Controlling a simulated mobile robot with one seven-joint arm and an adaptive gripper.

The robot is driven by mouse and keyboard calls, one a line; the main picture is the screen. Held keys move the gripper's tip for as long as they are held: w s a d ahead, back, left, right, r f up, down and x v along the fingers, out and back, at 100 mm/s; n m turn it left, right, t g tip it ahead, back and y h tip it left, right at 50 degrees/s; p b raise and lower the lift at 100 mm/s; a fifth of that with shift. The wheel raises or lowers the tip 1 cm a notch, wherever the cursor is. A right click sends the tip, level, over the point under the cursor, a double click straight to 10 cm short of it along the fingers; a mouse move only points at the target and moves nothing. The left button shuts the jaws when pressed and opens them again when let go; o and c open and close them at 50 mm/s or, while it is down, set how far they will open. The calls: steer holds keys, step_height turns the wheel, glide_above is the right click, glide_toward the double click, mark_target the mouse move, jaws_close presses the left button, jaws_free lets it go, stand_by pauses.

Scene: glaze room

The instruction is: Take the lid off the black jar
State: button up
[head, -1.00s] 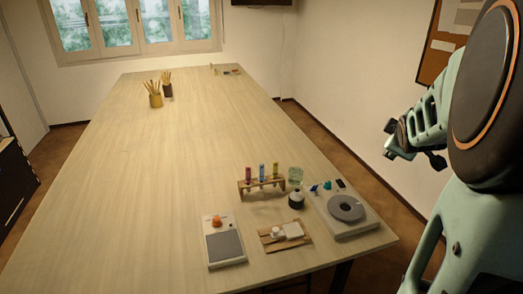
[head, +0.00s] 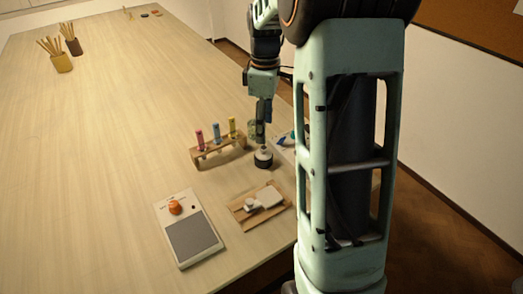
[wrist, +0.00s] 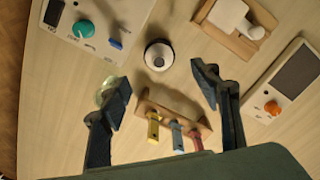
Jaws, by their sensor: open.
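The black jar (head: 264,162) stands upright on the table with its pale lid (head: 263,151) on top. In the wrist view the lid (wrist: 150,55) is seen from above as a pale disc with a small darker knob, and a dark rim of the jar shows around it. My gripper (wrist: 162,86) is open and empty, pointing down at the table. In the head view my gripper (head: 261,128) is above and slightly behind the jar. In the wrist view the jar lies just beyond the gap between the fingertips, and neither finger appears to touch it.
A wooden rack (head: 220,153) with coloured tubes stands close left of the jar. A greenish glass (wrist: 105,88) is partly hidden by a finger. A wooden board (head: 244,212) with white pieces, a scale-like device (head: 190,240) and a white device (wrist: 90,20) lie nearby.

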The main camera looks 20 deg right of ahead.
mark_target(264, 147)
step_height(264, 147, down, 9)
steer(key=shift+w+r+p, duration=0.1)
steer(key=shift+p, duration=0.35)
steer(key=c, duration=1.1)
steer(key=shift+o, duration=0.2)
steer(key=shift+r, duration=0.1)
